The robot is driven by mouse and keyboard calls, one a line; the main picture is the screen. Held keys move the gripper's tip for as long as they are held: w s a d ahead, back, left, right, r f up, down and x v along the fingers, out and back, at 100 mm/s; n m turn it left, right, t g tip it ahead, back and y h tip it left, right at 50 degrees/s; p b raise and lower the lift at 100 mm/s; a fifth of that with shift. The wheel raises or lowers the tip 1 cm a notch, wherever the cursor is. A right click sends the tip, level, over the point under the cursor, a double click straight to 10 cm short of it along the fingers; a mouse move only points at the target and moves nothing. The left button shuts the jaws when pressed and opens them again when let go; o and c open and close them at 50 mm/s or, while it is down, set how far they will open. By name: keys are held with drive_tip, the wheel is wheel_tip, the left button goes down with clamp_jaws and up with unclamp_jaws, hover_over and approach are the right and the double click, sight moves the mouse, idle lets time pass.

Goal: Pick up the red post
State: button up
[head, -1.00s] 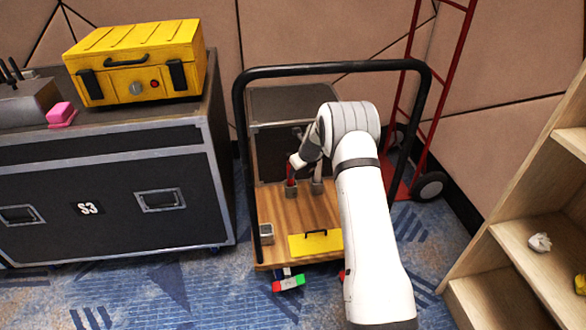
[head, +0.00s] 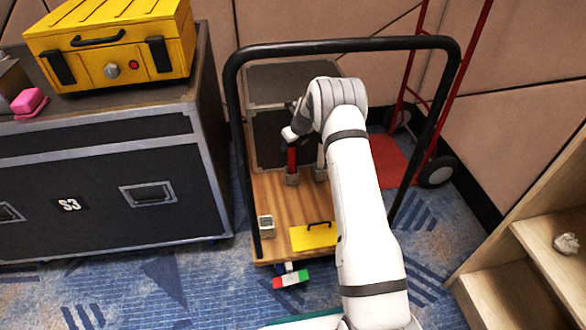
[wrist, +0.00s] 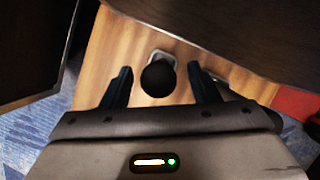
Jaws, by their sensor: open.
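The red post (head: 292,158) stands upright in a small grey base on the wooden deck of a cart (head: 268,205), in the head view. My gripper (head: 292,136) is just above it and hides its top. In the wrist view a round dark post top (wrist: 158,78) lies between the two open fingers of my gripper (wrist: 160,70), with a gap on each side. I see no contact. A second, pale post (head: 320,160) stands close to the right of the red one, partly hidden by my arm.
The cart's black handle frame (head: 340,44) arches around my arm. A dark case (head: 275,85) stands behind the posts. A yellow plate (head: 313,237) and a small grey block (head: 266,226) lie on the front deck. A red hand truck (head: 388,160) stands right.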

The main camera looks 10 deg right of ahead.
sight(291, 161)
drive_tip(key=b+x, duration=0.1)
drive_tip(key=x, duration=0.2)
drive_tip(key=shift+f, duration=0.35)
drive_tip(key=shift+r, duration=0.15)
drive_tip(key=shift+c, duration=0.5)
clamp_jaws()
